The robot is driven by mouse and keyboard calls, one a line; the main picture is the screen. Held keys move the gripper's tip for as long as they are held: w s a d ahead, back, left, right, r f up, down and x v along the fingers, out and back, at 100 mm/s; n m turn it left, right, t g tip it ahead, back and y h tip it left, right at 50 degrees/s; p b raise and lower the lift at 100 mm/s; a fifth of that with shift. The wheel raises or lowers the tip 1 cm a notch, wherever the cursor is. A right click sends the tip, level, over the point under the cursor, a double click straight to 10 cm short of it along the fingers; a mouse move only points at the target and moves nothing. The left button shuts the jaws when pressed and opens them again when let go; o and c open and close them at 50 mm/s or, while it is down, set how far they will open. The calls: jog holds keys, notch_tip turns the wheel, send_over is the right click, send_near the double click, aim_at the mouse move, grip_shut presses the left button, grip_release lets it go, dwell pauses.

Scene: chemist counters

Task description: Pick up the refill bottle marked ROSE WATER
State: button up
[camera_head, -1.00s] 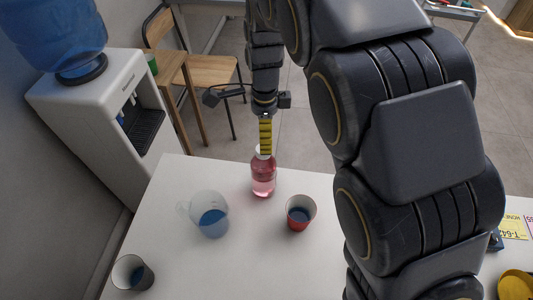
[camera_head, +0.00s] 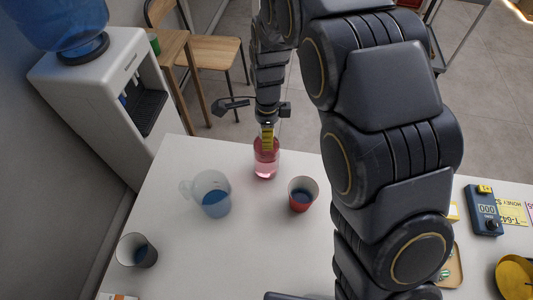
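A clear bottle with pink liquid (camera_head: 266,166) stands upright near the far edge of the white table (camera_head: 205,260). No lettering can be read on it, so I cannot tell if it is marked ROSE WATER. My gripper (camera_head: 267,142) points down at the bottle's top, with its yellow and black fingers overlapping the neck in the picture. The fingers hide the white cap. I cannot tell whether they are apart, around the neck or closed on it.
A clear jug with blue liquid (camera_head: 212,194) stands left of the bottle, a red cup (camera_head: 302,195) to its right. A grey cup (camera_head: 136,251) stands at the front left. A blue device (camera_head: 483,209) and a yellow bowl (camera_head: 516,278) are at the right.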

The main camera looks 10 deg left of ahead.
jog(key=c, duration=0.3)
